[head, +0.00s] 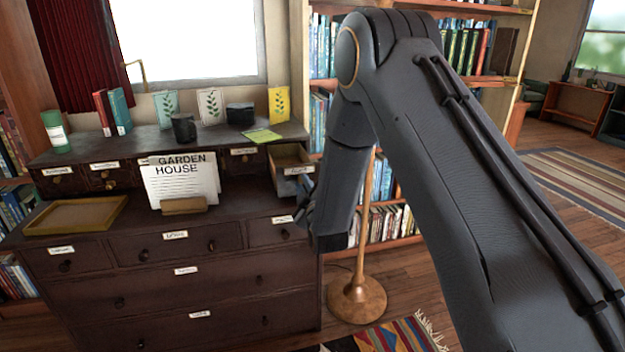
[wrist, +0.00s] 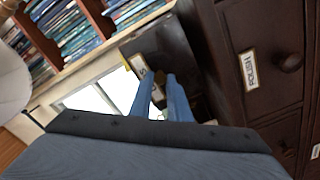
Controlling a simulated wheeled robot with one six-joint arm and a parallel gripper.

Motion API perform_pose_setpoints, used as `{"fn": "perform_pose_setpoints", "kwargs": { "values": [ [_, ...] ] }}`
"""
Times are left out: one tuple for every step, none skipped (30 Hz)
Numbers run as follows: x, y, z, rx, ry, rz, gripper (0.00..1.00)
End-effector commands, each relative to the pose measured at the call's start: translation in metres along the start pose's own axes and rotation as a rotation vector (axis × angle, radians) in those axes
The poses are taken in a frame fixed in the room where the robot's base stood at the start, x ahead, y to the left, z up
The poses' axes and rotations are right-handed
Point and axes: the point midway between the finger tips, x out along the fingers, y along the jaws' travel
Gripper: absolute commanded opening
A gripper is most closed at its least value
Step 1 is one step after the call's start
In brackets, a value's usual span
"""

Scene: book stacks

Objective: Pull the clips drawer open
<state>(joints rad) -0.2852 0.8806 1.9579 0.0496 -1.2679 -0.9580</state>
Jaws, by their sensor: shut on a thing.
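A small drawer (head: 296,170) at the upper right of the dark dresser (head: 240,275) stands pulled out, its pale inside showing. Its front label is too small to read in the head view, and my fingers partly cover a label (wrist: 139,66) in the wrist view. My gripper (wrist: 160,84) is shut on the drawer's knob (wrist: 158,87), a bit of which shows between the blue fingers. In the head view my gripper (head: 306,193) is at the front of this drawer, mostly hidden by my wrist.
A drawer labelled POLISH (wrist: 262,55) is beside my fingers in the wrist view. A card holder (head: 183,205) reading GARDEN HOUSE and a tray (head: 48,228) stand on the dresser ledge. A mug (head: 184,128) is on top. A lamp base (head: 357,298) stands right of the dresser.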

Motion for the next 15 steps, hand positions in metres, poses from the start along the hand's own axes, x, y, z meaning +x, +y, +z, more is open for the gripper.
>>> {"fn": "perform_pose_setpoints", "kwargs": {
  "values": [
    [-0.0005, -0.0018, -0.0023, -0.001, 0.003, -0.003, 0.00],
    [-0.0006, -0.0023, -0.0030, -0.001, 0.004, -0.003, 0.00],
    [-0.0005, -0.0025, -0.0033, 0.000, 0.004, -0.003, 0.00],
    [-0.0005, -0.0026, -0.0032, 0.000, 0.004, -0.003, 0.00],
    [-0.0004, -0.0026, -0.0032, 0.000, 0.004, -0.003, 0.00],
    [-0.0003, -0.0025, -0.0032, 0.000, 0.004, -0.003, 0.00],
    [-0.0003, -0.0025, -0.0031, 0.000, 0.004, -0.003, 0.00],
    [-0.0003, -0.0025, -0.0031, 0.000, 0.004, -0.003, 0.00],
    [-0.0002, -0.0024, -0.0031, 0.000, 0.004, -0.003, 0.00],
    [-0.0002, -0.0024, -0.0031, 0.000, 0.004, -0.003, 0.20],
    [-0.0002, -0.0024, -0.0030, 0.000, 0.004, -0.003, 0.25],
    [-0.0002, -0.0023, -0.0029, 0.000, 0.004, -0.003, 0.31],
    [-0.0002, -0.0022, -0.0028, 0.000, 0.004, -0.003, 0.35],
    [-0.0001, -0.0021, -0.0027, 0.000, 0.004, -0.002, 0.35],
    [-0.0001, -0.0020, -0.0026, 0.000, 0.003, -0.002, 0.35]
  ]
}}
